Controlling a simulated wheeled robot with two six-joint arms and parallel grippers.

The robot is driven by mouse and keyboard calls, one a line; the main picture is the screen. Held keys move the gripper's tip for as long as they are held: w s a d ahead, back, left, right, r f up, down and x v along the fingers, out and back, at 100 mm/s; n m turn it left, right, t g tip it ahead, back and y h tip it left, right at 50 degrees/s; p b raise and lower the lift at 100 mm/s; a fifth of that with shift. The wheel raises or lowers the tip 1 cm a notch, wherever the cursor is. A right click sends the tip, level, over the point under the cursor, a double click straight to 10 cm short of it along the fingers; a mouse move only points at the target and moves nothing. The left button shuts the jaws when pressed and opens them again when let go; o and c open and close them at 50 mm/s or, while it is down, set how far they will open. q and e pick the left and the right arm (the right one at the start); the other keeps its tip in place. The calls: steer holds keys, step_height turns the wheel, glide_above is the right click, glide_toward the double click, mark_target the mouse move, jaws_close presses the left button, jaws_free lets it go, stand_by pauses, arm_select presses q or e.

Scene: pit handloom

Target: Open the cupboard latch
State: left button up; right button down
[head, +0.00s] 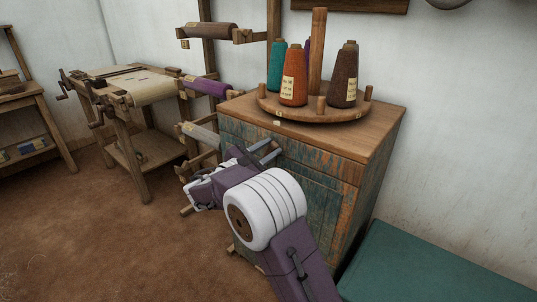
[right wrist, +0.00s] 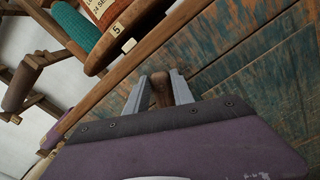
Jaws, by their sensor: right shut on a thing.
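The cupboard (head: 318,196) has worn blue-green and orange painted wood and a plain wooden top. My right gripper (head: 269,152) is at the upper part of its front, just under the top edge. In the right wrist view, the two grey fingers of my right gripper (right wrist: 159,92) are closed around a small brown wooden latch piece (right wrist: 160,84) on the painted front (right wrist: 225,60). The lower part of the latch is hidden by the gripper body. In the head view my arm and gripper cover the latch. My left gripper is not in view.
A round wooden stand (head: 315,113) with several yarn cones, one orange (head: 293,80), sits on the cupboard top near the front edge. A rack with rolls (head: 207,87) stands close on the left. A teal box (head: 430,268) is at lower right. Brown floor is open at left.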

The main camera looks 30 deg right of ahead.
steer(key=shift+f+m+b, duration=0.35)
steer(key=shift+m+b, duration=0.35)
steer(key=shift+m, duration=0.2)
steer(key=shift+s+d+f+m+b, duration=0.1)
steer(key=shift+s+f+m+b, duration=0.05)
steer(key=shift+m+b, duration=2.55)
steer(key=shift+s+f+m+b, duration=0.1)
steer(key=shift+m+b, duration=2.6)
steer(key=c, duration=1.1)
jaws_free()
steer(key=shift+r, duration=0.1)
